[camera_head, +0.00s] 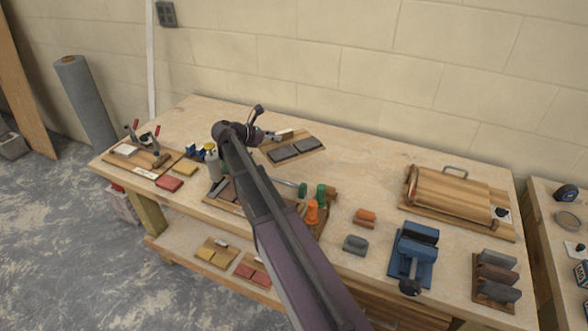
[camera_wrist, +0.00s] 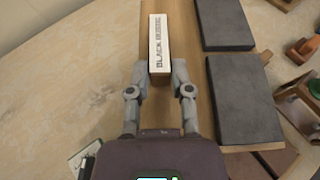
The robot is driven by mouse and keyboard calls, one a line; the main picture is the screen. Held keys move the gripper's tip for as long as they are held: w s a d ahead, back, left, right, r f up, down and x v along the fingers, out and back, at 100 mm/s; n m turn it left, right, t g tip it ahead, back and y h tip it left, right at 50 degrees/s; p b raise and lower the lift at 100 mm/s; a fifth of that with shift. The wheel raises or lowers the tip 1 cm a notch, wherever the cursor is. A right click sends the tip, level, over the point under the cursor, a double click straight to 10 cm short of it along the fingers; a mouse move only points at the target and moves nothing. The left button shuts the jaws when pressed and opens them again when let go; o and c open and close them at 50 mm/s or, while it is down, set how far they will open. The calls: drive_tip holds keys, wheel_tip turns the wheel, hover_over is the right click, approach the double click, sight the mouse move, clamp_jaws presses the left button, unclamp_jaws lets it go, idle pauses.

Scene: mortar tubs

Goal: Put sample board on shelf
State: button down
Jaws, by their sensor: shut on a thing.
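The sample board (camera_head: 302,134) is a wooden board with two dark grey tiles and a white label block (camera_wrist: 158,45) with dark lettering at one edge. It is at the back middle of the workbench; whether it rests there or is slightly raised I cannot tell. My gripper (camera_head: 268,135) is at its left end. In the wrist view my gripper (camera_wrist: 160,75) is shut on the label block, a finger on each side, over the board's wood (camera_wrist: 186,40). The lower shelf (camera_head: 190,238) under the bench holds a yellow-tiled board (camera_head: 216,253) and a red-tiled board (camera_head: 253,270).
The bench (camera_head: 210,112) also carries a board with red and yellow pieces (camera_head: 170,183), orange and green tools (camera_head: 312,210), a blue vise (camera_head: 413,252), a large wooden press (camera_head: 450,190) and stacked grey blocks (camera_head: 497,275). The bench's back left is clear.

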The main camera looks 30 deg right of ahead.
drive_tip(key=shift+d, duration=0.25)
drive_tip(key=shift+w+r, duration=0.1)
drive_tip(key=shift+w+r+n+t+p, duration=0.25)
drive_tip(key=shift+w+n+t+p, duration=0.15)
drive_tip(key=shift+w+n+t, duration=0.15)
drive_tip(key=w+a+r+n+t+y+p, duration=0.2)
drive_tip(key=w+r+n+t+p, duration=0.1)
drive_tip(key=w+n+t, duration=0.3)
drive_tip(key=shift+w+a+r+y, duration=0.2)
drive_tip(key=shift+w+a+y, duration=0.15)
drive_tip(key=shift+w, duration=0.25)
drive_tip(key=shift+f+t, duration=0.15)
drive_tip(key=shift+t, duration=0.1)
drive_tip(key=b, duration=1.3)
hover_over(263, 164)
wheel_tip(263, 164, down, 13)
drive_tip(key=shift+w+f, duration=0.15)
drive_tip(key=shift+f+b, duration=0.1)
drive_tip(key=shift+b, duration=0.2)
drive_tip(key=shift+f+b, duration=2.15)
